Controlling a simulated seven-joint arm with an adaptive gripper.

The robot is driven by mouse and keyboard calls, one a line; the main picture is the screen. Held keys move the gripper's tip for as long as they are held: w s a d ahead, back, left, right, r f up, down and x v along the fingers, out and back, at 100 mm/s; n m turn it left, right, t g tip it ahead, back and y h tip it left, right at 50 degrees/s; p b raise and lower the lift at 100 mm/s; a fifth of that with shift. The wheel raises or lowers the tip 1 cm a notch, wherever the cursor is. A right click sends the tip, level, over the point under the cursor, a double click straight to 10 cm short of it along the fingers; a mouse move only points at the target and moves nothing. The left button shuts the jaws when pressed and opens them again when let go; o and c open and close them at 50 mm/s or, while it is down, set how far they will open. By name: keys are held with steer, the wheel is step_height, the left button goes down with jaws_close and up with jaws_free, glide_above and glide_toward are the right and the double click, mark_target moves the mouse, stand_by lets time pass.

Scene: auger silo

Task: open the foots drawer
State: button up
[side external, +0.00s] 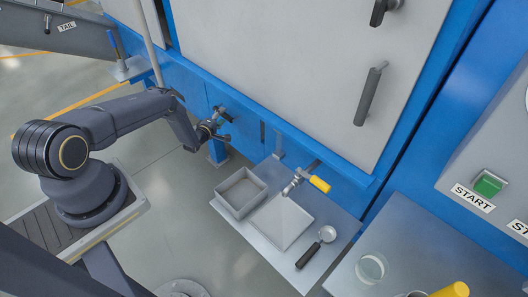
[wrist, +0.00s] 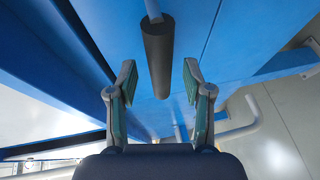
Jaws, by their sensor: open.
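My gripper (side external: 208,130) is at the lower blue front of the machine, at the end of my outstretched arm. In the wrist view my gripper (wrist: 158,82) is open, with its two green-padded fingers apart. A dark cylindrical handle (wrist: 157,50) lies between the fingers in that picture, with a visible gap on each side. Its depth relative to the fingertips is hard to judge. The handle (side external: 222,113) also shows in the side view, on the blue front just beyond my gripper. No label marks it as the foots drawer, and the drawer's outline is unclear.
A metal shelf (side external: 262,247) to the right carries an open grey box (side external: 241,193), a flat plate (side external: 283,221) and a scoop (side external: 316,247). A yellow-handled valve (side external: 305,182) juts out above it. A slanted pipe (side external: 149,40) stands above my forearm.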

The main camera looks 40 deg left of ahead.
steer(key=shift+x, duration=1.1)
jaws_close()
